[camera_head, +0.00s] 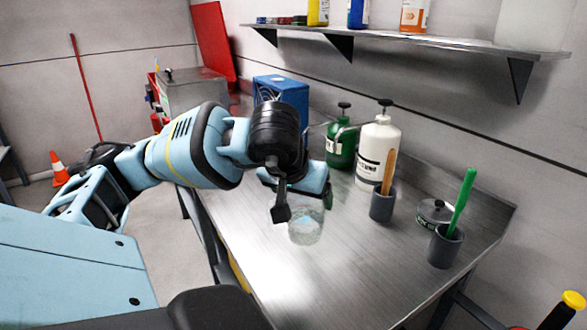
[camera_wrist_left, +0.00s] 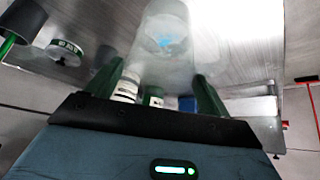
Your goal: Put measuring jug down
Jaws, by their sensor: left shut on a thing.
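The measuring jug (camera_head: 306,228) is clear and see-through, over the front part of the steel bench (camera_head: 350,265). It looks upright. My left gripper (camera_head: 303,204) is shut on it from above, one dark finger at its left side. In the left wrist view the jug (camera_wrist_left: 162,45) shows pale between the two green fingers of the left gripper (camera_wrist_left: 157,88), with a small blue patch in it. I cannot tell whether its base touches the bench. My right gripper is not in view.
A grey cup with a wooden handle (camera_head: 382,207), a grey cup with a green handle (camera_head: 446,247) and a lidded round tin (camera_head: 434,212) stand to the right. White (camera_head: 377,150) and green (camera_head: 341,143) pump bottles stand behind. The bench front is clear.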

